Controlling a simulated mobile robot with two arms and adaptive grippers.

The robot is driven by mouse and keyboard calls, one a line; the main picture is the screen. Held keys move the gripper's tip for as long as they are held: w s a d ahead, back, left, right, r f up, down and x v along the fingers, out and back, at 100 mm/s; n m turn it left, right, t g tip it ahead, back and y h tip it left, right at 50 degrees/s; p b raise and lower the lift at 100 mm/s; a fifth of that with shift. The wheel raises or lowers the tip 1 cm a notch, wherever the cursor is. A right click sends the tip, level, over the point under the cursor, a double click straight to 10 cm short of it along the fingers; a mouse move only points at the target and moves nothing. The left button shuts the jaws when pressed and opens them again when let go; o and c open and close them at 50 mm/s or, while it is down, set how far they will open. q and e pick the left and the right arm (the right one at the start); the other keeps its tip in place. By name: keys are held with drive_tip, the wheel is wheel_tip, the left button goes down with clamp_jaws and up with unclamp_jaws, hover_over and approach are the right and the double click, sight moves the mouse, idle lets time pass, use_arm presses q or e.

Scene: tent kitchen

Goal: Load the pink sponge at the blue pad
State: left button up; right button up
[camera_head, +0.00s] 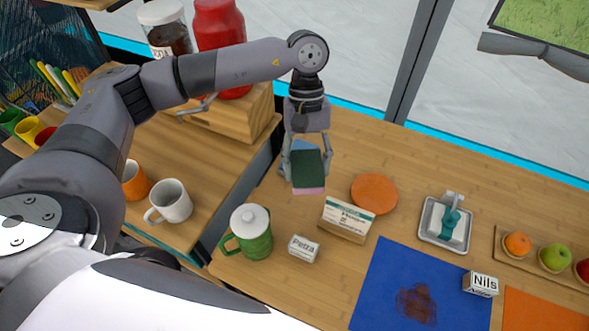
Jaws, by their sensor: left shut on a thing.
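My left gripper (307,172) is shut on the pink sponge (309,190), at the counter's left part. The sponge's dark green face shows toward me, with pink along its lower edge. A bit of blue shows behind its top edge; I cannot tell whether it is a separate thing. I cannot tell whether the sponge touches the wooden counter (345,148). The blue pad (385,280) lies flat at the front, right of and nearer than the gripper, with a brown stain (416,305) on it. My right gripper is not in view.
A Nils card (481,284) is at the pad's right edge. A tray (426,224) holds a teal-handled brush.

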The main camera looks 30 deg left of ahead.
use_arm(q)
drive_tip(key=w+d+f+n+t+h, duration=0.1)
drive_tip(key=w+f+n+h, duration=0.1)
drive_tip(key=w+n, duration=0.4)
drive_tip(key=w+a+f+n+t, duration=0.2)
drive_tip(key=w+a+n, duration=0.1)
drive_tip(key=n, duration=0.2)
drive_tip(key=w+a+f+n+t, duration=0.2)
drive_tip(key=w+a+f+n, duration=0.1)
drive_tip(key=a+n, duration=0.1)
drive_tip(key=w+a+f+n+t+y+p, duration=0.1)
drive_tip(key=w+a+f+n+t, duration=0.1)
drive_tip(key=n, duration=0.4)
drive_tip(key=shift+w+a+f, duration=0.65)
drive_tip(key=shift+a+f, duration=0.1)
drive_tip(key=shift+a, duration=0.15)
drive_tip(key=shift+f+b, duration=1.55)
drive_tip(key=shift+f, duration=1.2)
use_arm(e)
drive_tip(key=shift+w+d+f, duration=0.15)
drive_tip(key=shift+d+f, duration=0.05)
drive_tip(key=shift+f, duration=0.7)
use_arm(q)
drive_tip(key=shift+f+b, duration=0.4)
drive_tip(key=shift+f, duration=0.05)
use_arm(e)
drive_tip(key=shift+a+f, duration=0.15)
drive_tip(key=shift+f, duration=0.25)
